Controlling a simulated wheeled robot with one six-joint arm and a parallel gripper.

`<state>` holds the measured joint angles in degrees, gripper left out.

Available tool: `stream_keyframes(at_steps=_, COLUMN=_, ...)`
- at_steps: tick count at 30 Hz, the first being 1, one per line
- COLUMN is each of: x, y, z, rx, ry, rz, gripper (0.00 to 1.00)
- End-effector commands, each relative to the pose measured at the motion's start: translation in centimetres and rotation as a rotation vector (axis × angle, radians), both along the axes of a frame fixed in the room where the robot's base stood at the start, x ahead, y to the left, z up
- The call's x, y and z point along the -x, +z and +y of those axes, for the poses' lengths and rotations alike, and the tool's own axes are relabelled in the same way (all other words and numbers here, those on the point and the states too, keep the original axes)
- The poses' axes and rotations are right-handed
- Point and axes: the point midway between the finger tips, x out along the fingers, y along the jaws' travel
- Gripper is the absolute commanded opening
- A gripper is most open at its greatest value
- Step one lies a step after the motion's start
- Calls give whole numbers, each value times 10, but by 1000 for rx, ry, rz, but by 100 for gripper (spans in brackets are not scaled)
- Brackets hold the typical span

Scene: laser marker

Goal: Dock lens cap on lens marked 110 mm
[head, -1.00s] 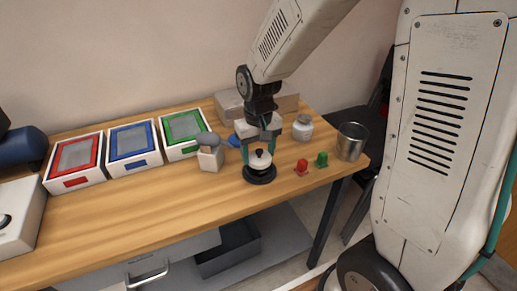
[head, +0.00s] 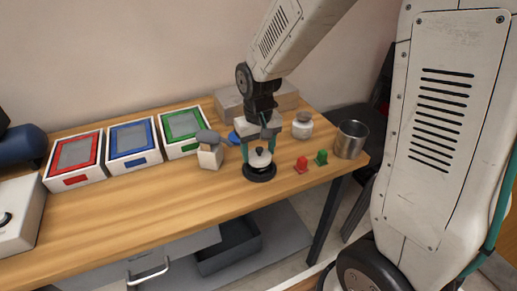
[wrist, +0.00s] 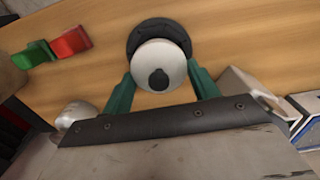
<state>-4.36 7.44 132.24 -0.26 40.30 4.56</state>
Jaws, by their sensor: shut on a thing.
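A white, rounded cap with a black knob (head: 259,156) sits in line with a flat black round base (head: 262,174) on the wooden table. I take the white piece for the lens cap; it also shows in the wrist view (wrist: 159,61), over the black ring (wrist: 134,40). My gripper (head: 260,153) points down with its green fingers on either side of the white cap, shut on it. Whether the cap rests on the black base or hangs just above it, I cannot tell. No 110 mm marking is readable.
Left of my gripper stands a white block with a grey top (head: 209,152). Red (head: 301,165) and green (head: 321,158) small pieces and a metal cup (head: 351,139) stand to the right. A lidded white jar (head: 302,126) is behind.

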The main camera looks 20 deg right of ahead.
Motion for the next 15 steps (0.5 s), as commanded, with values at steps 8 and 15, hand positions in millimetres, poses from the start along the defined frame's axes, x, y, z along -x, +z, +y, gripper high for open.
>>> stream_keyframes(at_steps=8, x=0, y=-2, z=0, rx=0, ry=0, rz=0, gripper=38)
stream_keyframes(at_steps=15, x=0, y=-6, z=0, rx=0, ry=0, rz=0, gripper=38)
